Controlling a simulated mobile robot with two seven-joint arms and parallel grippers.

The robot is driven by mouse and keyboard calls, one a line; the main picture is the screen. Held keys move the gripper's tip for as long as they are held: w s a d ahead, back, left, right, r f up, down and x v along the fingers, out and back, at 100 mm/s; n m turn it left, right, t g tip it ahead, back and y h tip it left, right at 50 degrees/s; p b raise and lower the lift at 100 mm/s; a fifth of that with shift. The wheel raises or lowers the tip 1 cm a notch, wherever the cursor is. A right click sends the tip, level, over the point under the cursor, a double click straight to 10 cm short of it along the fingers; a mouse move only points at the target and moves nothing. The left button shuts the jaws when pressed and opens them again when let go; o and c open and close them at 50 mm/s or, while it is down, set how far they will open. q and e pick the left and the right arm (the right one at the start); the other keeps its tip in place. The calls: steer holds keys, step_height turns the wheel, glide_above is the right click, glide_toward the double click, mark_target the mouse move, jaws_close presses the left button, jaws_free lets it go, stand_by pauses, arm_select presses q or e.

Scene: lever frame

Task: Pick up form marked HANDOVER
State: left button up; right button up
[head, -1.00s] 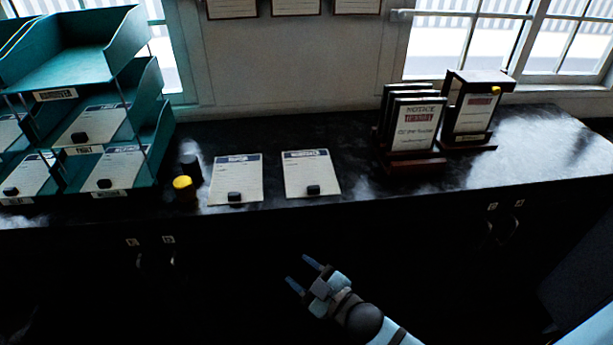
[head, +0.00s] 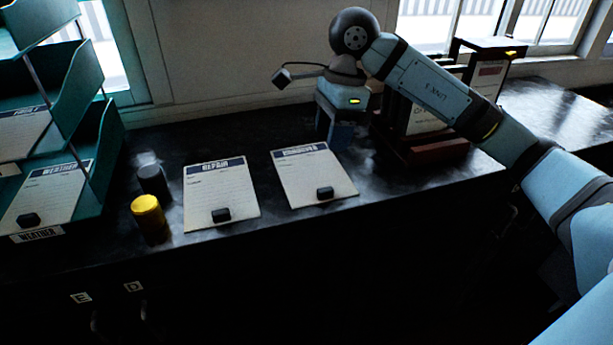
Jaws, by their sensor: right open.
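The HANDOVER form (head: 305,173) is a white sheet with a dark header band, lying flat on the dark counter. A small black block (head: 325,194) sits at its front edge. My right gripper (head: 338,138) points downward near the form's far right corner, with its fingers apart. I see nothing between the fingers. Whether the fingertips touch the counter is hard to tell. My left gripper is not in view.
The REPAIR form (head: 220,190) lies just left, with its own black block. Teal trays (head: 95,150) stand at the left. Notice stands (head: 430,150) are partly behind my right arm.

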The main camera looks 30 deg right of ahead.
mark_target(326, 189)
steer(key=shift+h, duration=0.3)
steer(key=f, duration=0.4)
steer(key=f+p, duration=0.1)
steer(key=f, duration=0.8)
steer(key=shift+w+a, duration=0.2)
steer(key=shift+a, duration=0.05)
jaws_close()
